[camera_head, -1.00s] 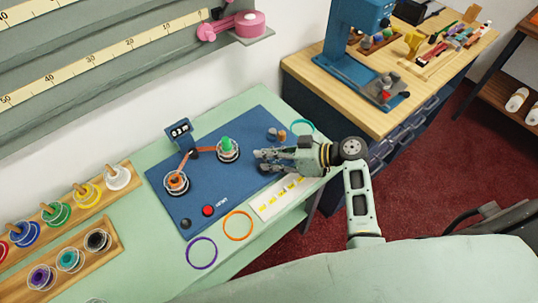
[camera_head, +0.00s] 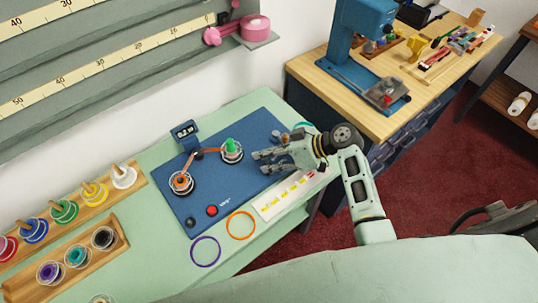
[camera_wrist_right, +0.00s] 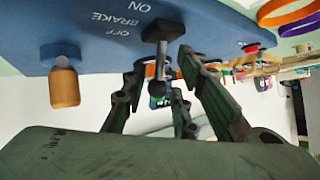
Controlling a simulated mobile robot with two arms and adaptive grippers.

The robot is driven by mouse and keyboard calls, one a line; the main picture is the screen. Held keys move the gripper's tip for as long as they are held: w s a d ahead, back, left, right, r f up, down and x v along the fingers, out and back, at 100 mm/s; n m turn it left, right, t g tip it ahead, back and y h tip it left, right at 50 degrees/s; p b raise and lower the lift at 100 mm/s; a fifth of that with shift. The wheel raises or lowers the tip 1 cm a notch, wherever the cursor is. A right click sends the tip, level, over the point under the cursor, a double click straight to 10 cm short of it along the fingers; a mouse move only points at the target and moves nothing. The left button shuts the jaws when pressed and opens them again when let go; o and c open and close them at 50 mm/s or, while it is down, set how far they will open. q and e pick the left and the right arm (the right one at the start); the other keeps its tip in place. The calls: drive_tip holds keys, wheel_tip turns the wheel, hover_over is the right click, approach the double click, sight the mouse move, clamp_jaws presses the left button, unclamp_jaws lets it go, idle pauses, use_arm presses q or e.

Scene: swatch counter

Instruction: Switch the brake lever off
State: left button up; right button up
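The brake lever (camera_wrist_right: 163,31) shows in the right wrist view as a black block on a thin stem, beside white ON, BRAKE and OFF lettering on the blue panel (camera_wrist_right: 220,25). Which mark it stands at I cannot tell. My right gripper (camera_wrist_right: 158,75) is open, with its fingers on either side of the lever's stem; I see no clear grip on it. In the head view my right gripper (camera_head: 262,162) is low over the right part of the blue panel (camera_head: 200,198) and hides the lever. My left gripper is not in view.
A red button (camera_head: 212,211), a black knob (camera_head: 190,222), a spool with a green top (camera_head: 231,150) and a spool with orange thread (camera_head: 181,182) are on the panel. A wooden workbench (camera_head: 390,118) stands behind my arm.

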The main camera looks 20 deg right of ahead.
drive_tip(key=shift+d+r, duration=0.1)
drive_tip(key=shift+d, duration=0.1)
drive_tip(key=v, duration=1.1)
drive_tip(key=shift+s+d+r, duration=0.15)
drive_tip(key=shift+s+r, duration=0.1)
